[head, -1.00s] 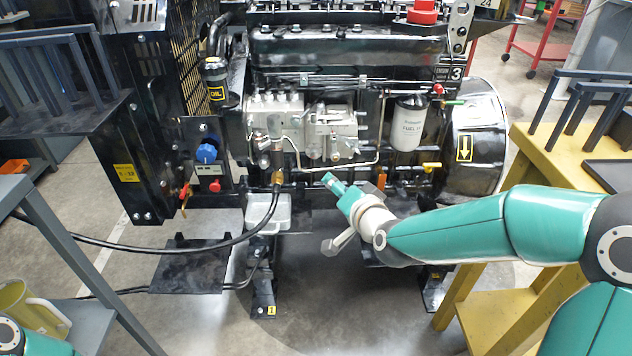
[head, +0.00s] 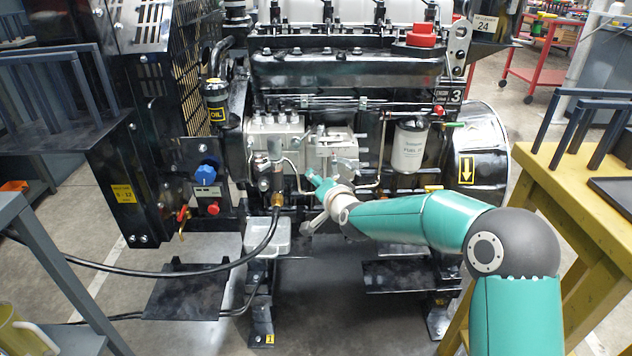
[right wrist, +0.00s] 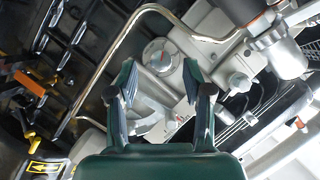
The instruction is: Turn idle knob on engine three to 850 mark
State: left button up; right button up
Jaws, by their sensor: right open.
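Engine three (head: 345,70) stands ahead, with a "3" label at its upper right. My right gripper (head: 312,178) is at the front of its silver pump block (head: 330,150). In the right wrist view a round grey dial knob (right wrist: 158,54) with a small reddish mark faces me. The open fingers of my right gripper (right wrist: 160,76) stand on either side just below the knob in that picture, with nothing between them. I cannot tell whether they touch it. The scale marks are too small to read. My left gripper is not in view.
A bent metal pipe (right wrist: 112,52) runs close by the knob. A white fuel filter (head: 408,147) hangs to the right. A blue knob (head: 207,172) and red button sit on a panel at left. A yellow bench (head: 560,190) stands at right.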

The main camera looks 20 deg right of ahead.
jog(key=shift+x, duration=1.15)
grip_shut()
